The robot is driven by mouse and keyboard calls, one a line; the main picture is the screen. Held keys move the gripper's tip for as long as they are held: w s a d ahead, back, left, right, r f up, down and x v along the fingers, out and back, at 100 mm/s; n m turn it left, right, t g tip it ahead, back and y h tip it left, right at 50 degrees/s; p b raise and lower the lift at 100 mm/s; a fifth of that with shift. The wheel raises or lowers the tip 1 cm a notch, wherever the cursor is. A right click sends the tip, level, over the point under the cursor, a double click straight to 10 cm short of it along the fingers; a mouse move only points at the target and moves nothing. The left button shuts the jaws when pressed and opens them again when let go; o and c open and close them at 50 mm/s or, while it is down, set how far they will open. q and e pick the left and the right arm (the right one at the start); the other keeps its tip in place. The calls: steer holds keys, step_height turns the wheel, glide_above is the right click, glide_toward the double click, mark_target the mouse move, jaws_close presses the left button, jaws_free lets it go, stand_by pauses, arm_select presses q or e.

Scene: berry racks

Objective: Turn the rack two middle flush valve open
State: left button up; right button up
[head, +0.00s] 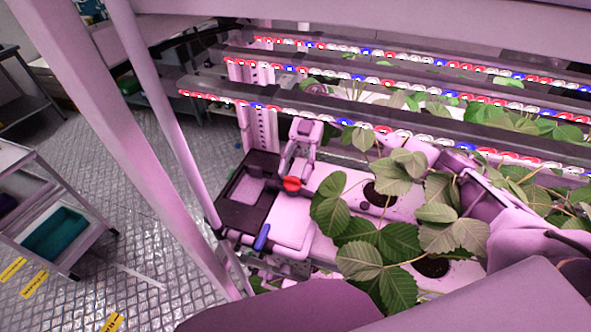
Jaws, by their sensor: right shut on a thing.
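A red valve handle (291,184) sits on the pale fitting at the near left end of the rack. My right gripper (293,172) comes down on it from above, with its fingers shut around or against the handle; the contact is small and partly hidden. Leaves cover part of my right arm (515,235), which comes in from the right. A blue handle (262,237) stands below and to the left of the red one, apart from the gripper. No rack label is readable. My left gripper is not in view.
Strawberry leaves (375,245) hang over the white growing tray (345,215) beside the valves. Lamp bars (330,110) run above it. A slanted rack post (120,150) stands at left. A cart with a teal bin (55,235) is on the open floor beyond.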

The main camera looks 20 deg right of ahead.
steer(key=o, duration=1)
steer(key=shift+v, duration=2.75)
steer(key=shift+w, duration=0.15)
steer(key=shift+v, duration=0.85)
steer(key=shift+d, duration=0.15)
